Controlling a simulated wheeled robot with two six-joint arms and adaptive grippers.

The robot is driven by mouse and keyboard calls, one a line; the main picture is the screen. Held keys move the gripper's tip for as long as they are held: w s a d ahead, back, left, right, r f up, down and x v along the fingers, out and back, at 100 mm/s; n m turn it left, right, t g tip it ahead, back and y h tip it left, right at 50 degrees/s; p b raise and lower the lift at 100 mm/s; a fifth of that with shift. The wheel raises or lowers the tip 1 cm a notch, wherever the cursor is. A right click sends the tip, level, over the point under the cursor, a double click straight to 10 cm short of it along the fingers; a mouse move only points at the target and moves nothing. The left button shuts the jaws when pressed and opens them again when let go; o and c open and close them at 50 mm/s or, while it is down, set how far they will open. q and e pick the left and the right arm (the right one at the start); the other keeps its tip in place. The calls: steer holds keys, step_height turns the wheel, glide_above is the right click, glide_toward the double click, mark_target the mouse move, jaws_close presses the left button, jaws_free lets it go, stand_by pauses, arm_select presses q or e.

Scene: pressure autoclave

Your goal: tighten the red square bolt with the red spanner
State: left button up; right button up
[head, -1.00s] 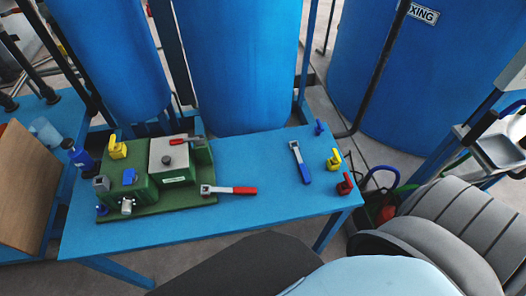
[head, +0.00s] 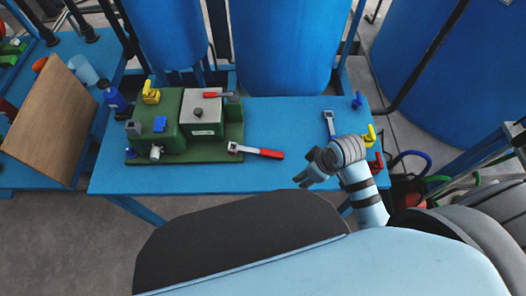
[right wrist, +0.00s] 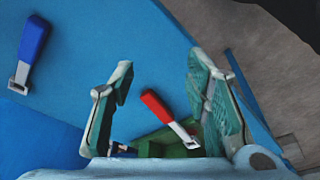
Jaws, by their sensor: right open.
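My left gripper is out of view.
The green autoclave unit (head: 166,114) stands on the table's left part, with a red-handled lever (head: 219,95) on top. A blue-handled spanner (right wrist: 33,45) lies at the right, near a yellow fitting (head: 369,134). Blue tanks (head: 287,45) stand behind.

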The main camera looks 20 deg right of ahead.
mark_target(263, 151)
steer(key=w+a+r+n+g+y, duration=0.1)
steer(key=w+a+r+n, duration=0.1)
steer(key=w+r+n, duration=0.3)
steer(key=w+a+r+n+y, duration=0.2)
steer(key=w+n, duration=0.1)
steer(key=w, duration=0.4)
steer(key=b+x, duration=0.2)
steer(key=x, duration=0.4)
steer(key=b+x, duration=0.2)
steer(key=x, duration=0.5)
steer(key=shift+s+a+f, duration=0.1)
steer(key=shift+s+a, duration=0.1)
steer(key=shift+a, duration=0.05)
jaws_close()
